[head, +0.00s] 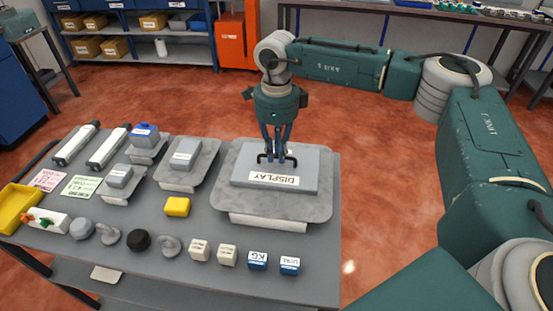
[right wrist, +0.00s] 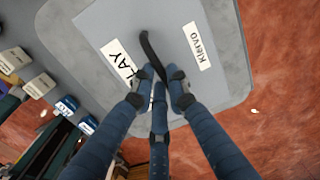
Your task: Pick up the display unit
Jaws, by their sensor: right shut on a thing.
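The display unit (head: 306,168) is a flat grey box with a white "DISPLAY" label on its front and a dark handle on top. It sits on a light grey tray (head: 228,190) at the right end of the table. My right gripper (head: 276,155) points down from above, its fingers shut on the handle. In the right wrist view the blue fingers (right wrist: 158,88) close around the black handle (right wrist: 150,50), and a "Klervo" label shows on the unit (right wrist: 180,20). The unit appears to rest on its tray. My left gripper is not in view.
The table (head: 210,285) also holds smaller grey boxes on trays, two long white bars, a yellow block (head: 177,206), a yellow bin (head: 15,207), and a front row of small cubes and knobs. Shelves and an orange cabinet (head: 237,40) stand behind. Red floor lies right of the table.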

